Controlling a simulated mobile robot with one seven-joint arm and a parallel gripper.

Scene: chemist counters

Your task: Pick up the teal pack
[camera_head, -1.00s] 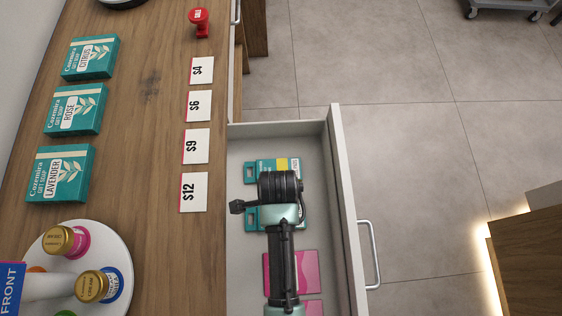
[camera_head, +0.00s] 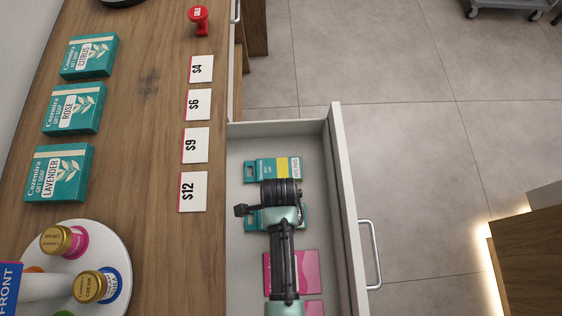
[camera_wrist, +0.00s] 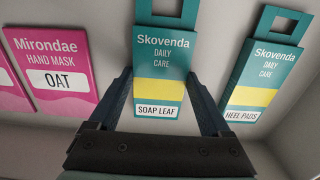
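Two teal hanging packs lie in the open drawer. The Soap Leaf pack (camera_wrist: 160,58) sits between my gripper's fingers in the wrist view; in the head view this teal pack (camera_head: 252,219) is mostly hidden under my arm. My gripper (camera_wrist: 159,76) is open, with one finger along each side of the pack's lower part. I cannot tell whether the fingers touch it. The Heel Pads pack (camera_wrist: 262,72) lies to the right, outside the fingers; in the head view it is the upper teal pack (camera_head: 265,169).
Pink Hand Mask packs (camera_wrist: 62,68) lie to the left in the wrist view. The drawer wall (camera_head: 343,190) rises close by. On the counter (camera_head: 140,150) are teal soap boxes (camera_head: 58,173), price cards (camera_head: 194,146), a red stamp (camera_head: 198,19) and a round stand with bottles (camera_head: 60,285).

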